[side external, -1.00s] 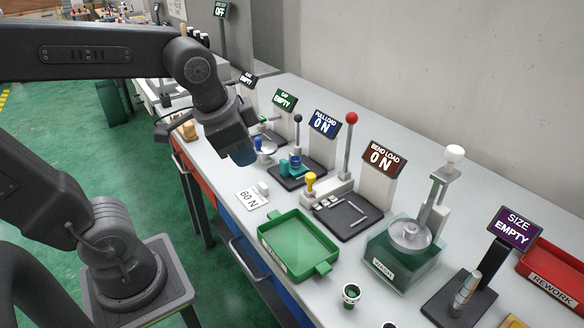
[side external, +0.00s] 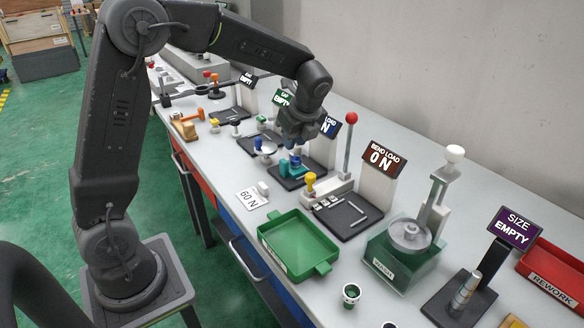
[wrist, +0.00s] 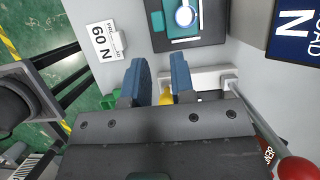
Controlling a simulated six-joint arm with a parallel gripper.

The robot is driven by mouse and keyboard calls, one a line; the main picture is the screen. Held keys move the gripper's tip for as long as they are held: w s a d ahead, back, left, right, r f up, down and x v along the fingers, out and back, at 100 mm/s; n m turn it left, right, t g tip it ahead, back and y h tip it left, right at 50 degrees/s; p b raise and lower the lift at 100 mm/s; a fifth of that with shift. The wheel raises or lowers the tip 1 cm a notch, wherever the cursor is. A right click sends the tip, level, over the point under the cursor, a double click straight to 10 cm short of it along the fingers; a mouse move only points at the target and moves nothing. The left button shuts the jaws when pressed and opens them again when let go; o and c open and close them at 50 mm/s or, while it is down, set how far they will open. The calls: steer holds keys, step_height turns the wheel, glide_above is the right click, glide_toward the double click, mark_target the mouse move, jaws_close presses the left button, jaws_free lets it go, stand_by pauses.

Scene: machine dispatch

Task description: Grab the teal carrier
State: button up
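The teal carrier (side external: 284,167) sits on the dark plate of the pull load station in the side view, beside a blue part (side external: 295,160). In the wrist view, teal shows at the top edge (wrist: 157,21), next to a round white and blue part (wrist: 186,15). My gripper (side external: 293,143) hangs just above and behind the carrier in the side view, apart from it as far as I can tell. In the wrist view my gripper (wrist: 159,62) has its two blue fingers spread with nothing between their tips.
The pull load display (side external: 328,125) stands close to my gripper. The red-knobbed lever (side external: 351,119) and bend load display (side external: 383,160) rise to its right. A yellow-knobbed part (side external: 310,180), a 60 N card (side external: 251,200) and a green tray (side external: 297,240) lie nearer the front.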

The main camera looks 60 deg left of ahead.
mark_target(284, 161)
steer(key=x, duration=0.4)
steer(key=shift+a+f, duration=0.2)
steer(key=shift+f, duration=0.1)
steer(key=shift+a+x, duration=0.15)
steer(key=shift+x, duration=1.2)
steer(key=shift+a+x, duration=0.15)
steer(key=shift+x, duration=1.15)
steer(key=shift+s+r, duration=0.1)
steer(key=shift+r, duration=0.05)
steer(key=shift+c, duration=0.2)
jaws_close()
